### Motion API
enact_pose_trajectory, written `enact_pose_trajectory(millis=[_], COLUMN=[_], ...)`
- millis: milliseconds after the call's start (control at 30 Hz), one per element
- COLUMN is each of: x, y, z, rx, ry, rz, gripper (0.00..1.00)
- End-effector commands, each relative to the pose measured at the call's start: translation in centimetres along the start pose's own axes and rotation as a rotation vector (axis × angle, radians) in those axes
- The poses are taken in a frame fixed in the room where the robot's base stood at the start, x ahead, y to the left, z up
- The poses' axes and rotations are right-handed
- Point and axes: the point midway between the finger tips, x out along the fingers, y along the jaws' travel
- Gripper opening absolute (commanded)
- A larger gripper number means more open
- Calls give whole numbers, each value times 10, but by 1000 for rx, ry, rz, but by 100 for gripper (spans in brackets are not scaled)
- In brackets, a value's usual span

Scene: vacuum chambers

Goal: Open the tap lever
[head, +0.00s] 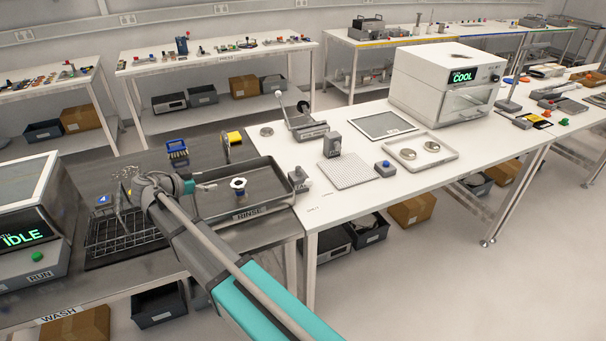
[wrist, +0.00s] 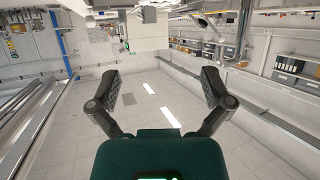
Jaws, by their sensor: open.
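My gripper (head: 207,185) is over the left part of the rinse tray (head: 249,213), small and partly hidden in the head view. In the wrist view its two dark fingers (wrist: 160,92) stand wide apart with nothing between them. I cannot pick out the tap lever for sure. A small grey block with a raised top (head: 299,180) stands at the right rim of the tray, apart from my gripper. No lever shows in the wrist view.
A wire rack (head: 122,232) and a machine reading IDLE (head: 28,237) are at left. A yellow reel (head: 234,137) and a blue-topped holder (head: 177,150) stand behind the tray. The white bench (head: 330,208) at right holds a perforated plate (head: 348,170) and a COOL oven (head: 445,80).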

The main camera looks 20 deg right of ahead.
Motion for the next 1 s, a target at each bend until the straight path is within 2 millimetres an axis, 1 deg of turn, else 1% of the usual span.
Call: enact_pose_trajectory(millis=[33,67,100,267,300,367,500,1000], x=[0,0,0,2,3,5,11,38], y=[0,0,0,1,2,3,6,24], z=[0,0,0,-2,-3,-4,-8,-26], rx=[-1,-2,-5,-41,-57,-88,-191,-702], ry=[0,0,-1,-8,-11,-16,-39,-167], rz=[0,0,1,7,10,15,30,63], gripper=[87,81,74,44,37,26,0,0])
